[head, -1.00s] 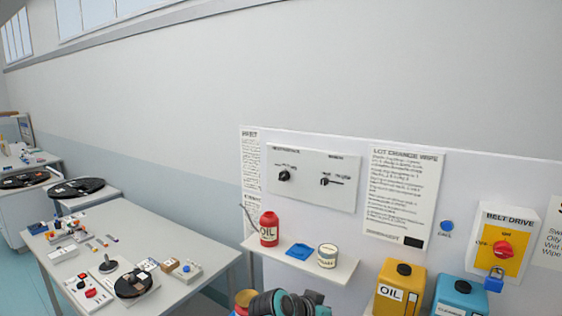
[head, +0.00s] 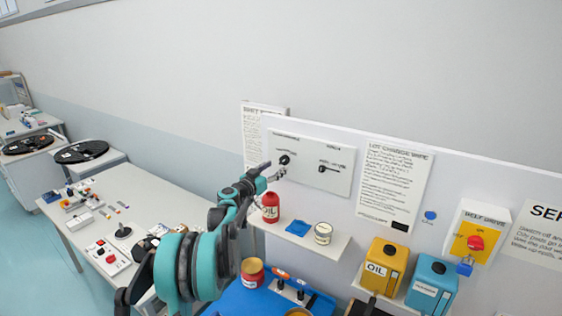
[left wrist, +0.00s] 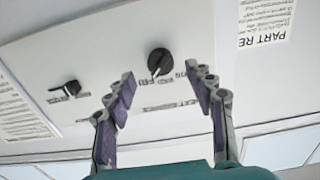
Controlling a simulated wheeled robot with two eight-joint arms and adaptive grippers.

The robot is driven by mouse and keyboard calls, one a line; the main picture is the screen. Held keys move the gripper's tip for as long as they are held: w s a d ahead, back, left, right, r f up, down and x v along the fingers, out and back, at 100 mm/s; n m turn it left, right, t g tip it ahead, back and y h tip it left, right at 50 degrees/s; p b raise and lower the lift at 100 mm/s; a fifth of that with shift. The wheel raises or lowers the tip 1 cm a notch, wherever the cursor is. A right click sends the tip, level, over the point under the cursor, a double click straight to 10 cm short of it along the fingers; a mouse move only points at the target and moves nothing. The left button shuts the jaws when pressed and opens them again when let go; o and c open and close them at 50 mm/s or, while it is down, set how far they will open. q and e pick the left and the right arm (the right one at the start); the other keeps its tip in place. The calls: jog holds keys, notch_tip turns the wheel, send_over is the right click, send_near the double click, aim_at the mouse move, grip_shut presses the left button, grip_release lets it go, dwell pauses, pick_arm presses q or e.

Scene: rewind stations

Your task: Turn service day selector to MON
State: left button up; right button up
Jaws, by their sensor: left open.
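The wall panel (head: 308,165) carries two black knobs. The left knob (head: 285,160) is the service day selector, judging by the blurred lettering around it, part of which looks like FRI. It also shows in the left wrist view (left wrist: 158,62), with its pointer toward the bottom of that picture. My left gripper (head: 279,173) is raised in front of this knob. In the left wrist view its two fingers (left wrist: 164,96) are spread, open and empty, with the knob beyond and between them. Contact is not visible. My right gripper is not in view.
The second knob (head: 322,168) sits close to the right on the same panel. Below is a shelf (head: 335,245) with a red oil can (head: 270,207), a blue item (head: 298,228) and a tin (head: 323,233). A red knob (head: 475,242) with a padlock is farther right.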

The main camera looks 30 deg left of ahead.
aim_at(282, 163)
pick_arm(q)
jog(key=w, duration=0.4)
jog(key=shift+a+p, duration=0.1)
jog(key=shift+p, duration=0.2)
jog(key=shift+w, duration=0.35)
jog(key=c, duration=1.2)
jog(key=shift+o, duration=0.2)
